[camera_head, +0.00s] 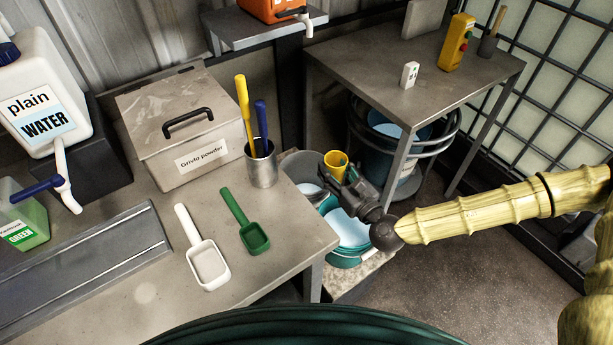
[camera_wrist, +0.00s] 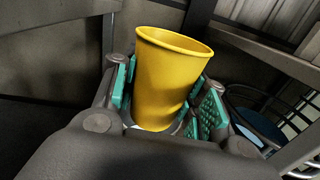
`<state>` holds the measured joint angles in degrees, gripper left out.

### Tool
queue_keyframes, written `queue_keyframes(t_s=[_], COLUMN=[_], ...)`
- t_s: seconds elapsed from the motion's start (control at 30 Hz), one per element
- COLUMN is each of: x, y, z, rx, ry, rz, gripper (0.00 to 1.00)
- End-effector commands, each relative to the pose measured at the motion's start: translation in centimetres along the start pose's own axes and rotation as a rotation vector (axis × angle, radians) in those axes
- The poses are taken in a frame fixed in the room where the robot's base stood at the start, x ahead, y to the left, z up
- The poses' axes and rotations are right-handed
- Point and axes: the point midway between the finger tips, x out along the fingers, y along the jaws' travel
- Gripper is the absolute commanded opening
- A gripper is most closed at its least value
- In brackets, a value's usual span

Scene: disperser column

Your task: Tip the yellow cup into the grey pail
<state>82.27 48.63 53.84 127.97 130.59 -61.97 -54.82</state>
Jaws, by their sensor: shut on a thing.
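The yellow cup (camera_head: 335,160) is held in my gripper (camera_head: 338,178), which is shut around its sides. In the wrist view the cup (camera_wrist: 168,80) stands between the teal finger pads, roughly upright with a slight lean; its contents cannot be seen. The grey pail (camera_head: 299,165) is just left of the cup in the head view, low beyond the table edge, with pale liquid inside. The cup appears above and beside the pail's right side; the exact height gap is unclear. The gripper and table hide part of the pail.
A teal pail (camera_head: 347,255) of pale blue liquid stands below my gripper, nearer than the grey pail. A metal holder (camera_head: 262,166) with yellow and blue tools stands at the left table's corner. A higher metal table (camera_head: 420,68) and a ringed blue drum (camera_head: 400,130) are behind right.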

Motion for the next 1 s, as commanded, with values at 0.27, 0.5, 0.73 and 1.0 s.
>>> queue_keyframes(t_s=[0.27,0.5,0.73,1.0], x=[2.6,4.5,5.8,7.3], y=[2.8,5.3,6.6,7.0], z=[-2.0,-4.5,-7.0,-10.9], rx=[-0.008,-0.011,-0.011,-0.011], ry=[0.011,0.024,0.032,0.040], rz=[0.239,0.467,0.627,0.783], gripper=[0.26,0.26,0.26,0.26])
